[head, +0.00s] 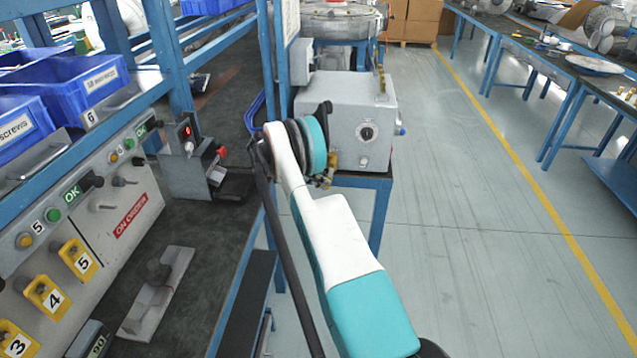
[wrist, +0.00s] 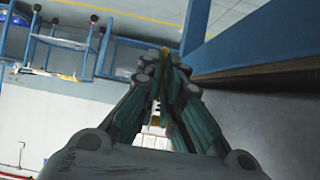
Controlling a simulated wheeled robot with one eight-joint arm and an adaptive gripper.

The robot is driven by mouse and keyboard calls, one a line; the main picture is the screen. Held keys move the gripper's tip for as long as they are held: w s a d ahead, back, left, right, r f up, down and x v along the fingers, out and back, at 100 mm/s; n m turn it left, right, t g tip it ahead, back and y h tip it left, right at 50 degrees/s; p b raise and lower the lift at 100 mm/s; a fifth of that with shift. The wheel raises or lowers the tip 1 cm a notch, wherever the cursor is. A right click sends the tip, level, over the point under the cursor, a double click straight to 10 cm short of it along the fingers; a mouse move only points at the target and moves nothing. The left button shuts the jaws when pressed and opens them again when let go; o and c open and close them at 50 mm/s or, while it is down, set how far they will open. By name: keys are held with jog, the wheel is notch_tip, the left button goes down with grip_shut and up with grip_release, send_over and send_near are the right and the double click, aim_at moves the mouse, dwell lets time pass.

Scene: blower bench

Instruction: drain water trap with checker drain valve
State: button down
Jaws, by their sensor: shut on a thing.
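The grey checker box (head: 345,118) with a round dial stands on a blue frame, right of the dark bench. A small brass fitting, which looks like the drain valve (head: 330,178), shows low at the box's left corner, beside my wrist. In the head view my arm reaches up to that corner and hides the gripper's fingers. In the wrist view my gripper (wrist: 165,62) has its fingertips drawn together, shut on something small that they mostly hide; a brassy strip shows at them. I cannot make out a water trap or the valve's handle position.
A blue post and the bench edge stand close left of my arm. A control panel (head: 95,215) and blue bins (head: 75,88) are at the left. A round metal machine (head: 342,20) is behind the box. The floor to the right (head: 470,180) is clear.

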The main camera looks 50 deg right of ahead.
jog(key=c, duration=1.8)
grip_release()
jog(key=shift+o, duration=0.2)
notch_tip(320, 180, up, 10)
